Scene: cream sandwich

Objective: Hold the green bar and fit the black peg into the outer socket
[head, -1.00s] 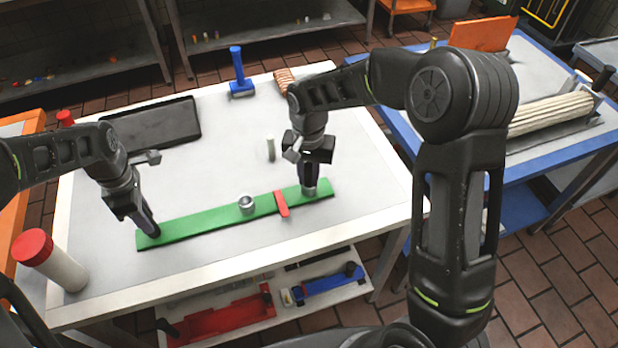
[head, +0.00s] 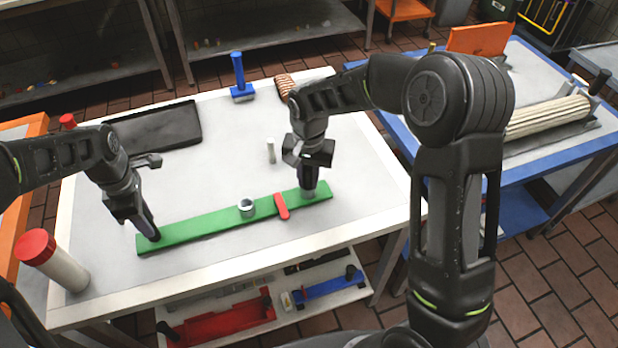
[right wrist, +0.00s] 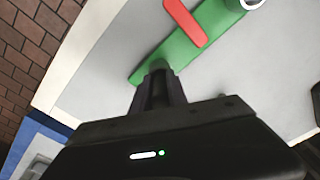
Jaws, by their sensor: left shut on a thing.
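The long green bar (head: 200,224) lies flat across the front of the white table. My left gripper (head: 151,235) is shut on its left end. A grey ring-shaped socket (head: 246,208) stands near the bar's middle. My right gripper (head: 308,192) points down over the bar's right end, where its fingers hide most of the outer socket. In the right wrist view, the fingers (right wrist: 158,82) sit close together at the end of the bar (right wrist: 180,50), with something dark between them. I cannot clearly make out the black peg or whether the fingers grip it.
A red piece (head: 281,206) lies across the bar, left of my right gripper. A pale upright cylinder (head: 270,150), a black tray (head: 155,125), a blue tool (head: 239,80) and a red-capped container (head: 55,262) stand on the table. The table's centre is mostly clear.

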